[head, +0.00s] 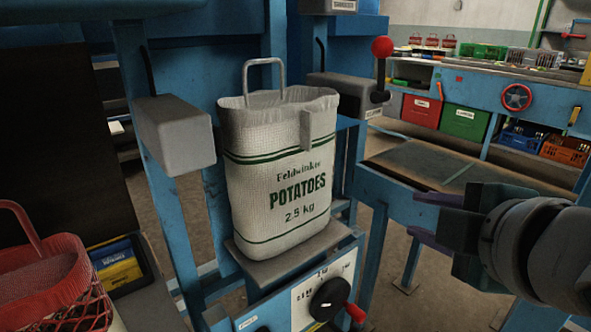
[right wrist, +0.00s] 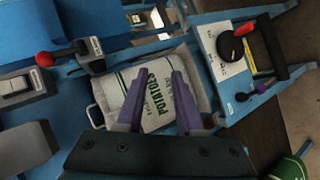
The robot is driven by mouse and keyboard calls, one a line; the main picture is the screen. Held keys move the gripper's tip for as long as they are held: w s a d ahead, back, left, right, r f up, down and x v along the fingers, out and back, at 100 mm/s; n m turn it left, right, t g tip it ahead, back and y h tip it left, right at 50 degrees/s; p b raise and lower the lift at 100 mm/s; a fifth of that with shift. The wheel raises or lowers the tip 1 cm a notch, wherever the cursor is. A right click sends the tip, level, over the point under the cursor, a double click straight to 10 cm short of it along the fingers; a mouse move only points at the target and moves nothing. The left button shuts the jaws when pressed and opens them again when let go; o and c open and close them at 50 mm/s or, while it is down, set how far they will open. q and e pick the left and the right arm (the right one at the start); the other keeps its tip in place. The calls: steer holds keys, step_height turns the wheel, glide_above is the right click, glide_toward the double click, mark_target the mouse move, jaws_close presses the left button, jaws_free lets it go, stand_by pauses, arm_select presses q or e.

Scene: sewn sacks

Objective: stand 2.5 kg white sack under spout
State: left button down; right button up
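The white sack (head: 279,170), printed "POTATOES 2.5 kg" in green, stands upright on a small grey platform (head: 300,247) of the blue machine. Its mouth looks open, and a metal handle loop (head: 264,64) rises above it. My right gripper (head: 421,218) is to the right of the sack, apart from it, open and empty. In the right wrist view, the sack (right wrist: 152,108) shows beyond the two spread purple fingers (right wrist: 160,95). The spout cannot be made out in either view. My left gripper is not in view.
Grey blocks flank the sack: one on the left (head: 176,136), one on the right (head: 347,91) beside a red-knobbed lever (head: 381,60). A dial panel (head: 311,297) is below. A red basket (head: 40,270) sits at left. A belt (head: 440,166) and bench with crates lie right.

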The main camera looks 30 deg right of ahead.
steer(key=s+a+f+m+g+y, duration=0.3)
steer(key=s+a+m, duration=0.1)
steer(key=s+a, duration=0.1)
steer(key=s+a+f+m+g+y, duration=0.3)
steer(key=s+a, duration=0.3)
steer(key=a, duration=0.2)
steer(key=shift+a+f+m+g, duration=0.15)
steer(key=shift+f+m+g, duration=0.25)
steer(key=shift+f+g, duration=0.25)
step_height(320, 180, up, 52)
steer(key=p, duration=5.1)
steer(key=shift+p, duration=0.4)
steer(key=shift+f, duration=0.1)
